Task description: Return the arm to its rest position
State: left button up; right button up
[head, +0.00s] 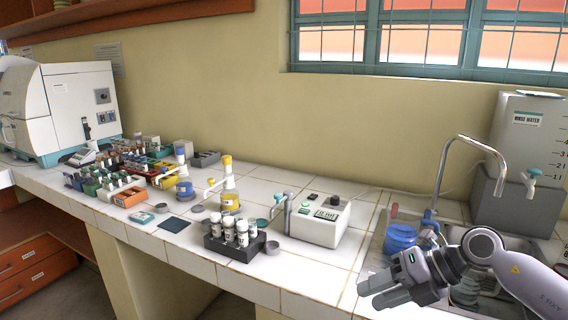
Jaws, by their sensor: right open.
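My right arm comes in from the lower right, over the sink end of the tiled counter (345,270). My right gripper (366,293) is open and empty, pointing left in front of the counter's front edge. Nothing touches its fingers that I can see. It hides part of the counter edge and sink behind it. My left gripper is not in view.
A black rack with white-capped bottles (228,252) and a white device (319,222) stand left of the gripper. A blue container (399,240), a curved faucet (465,140) and a rinse water tank (526,130) stand behind it. Tube racks crowd the left.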

jog(key=s+a+m+t+y, duration=0.5)
jog(key=a+m+y, duration=0.25)
jog(key=a, duration=0.25)
jog(key=s+d+f+m+h, duration=0.3)
jog(key=s+f+m+h, duration=0.2)
jog(key=f+m, duration=0.3)
jog(key=s+d+f+m+t+h, duration=0.1)
jog(key=s+d+f+m+h, duration=0.3)
jog(key=f+m, duration=0.4)
jog(key=s+d+f+m+t+h, duration=0.1)
jog(key=s+d+f+m+h, duration=0.3)
jog(key=f+m, duration=0.5)
jog(key=s+h, duration=0.2)
jog(key=s, duration=0.1)
jog(key=shift+s+d+f, duration=0.15)
jog(key=shift+s+f, duration=0.2)
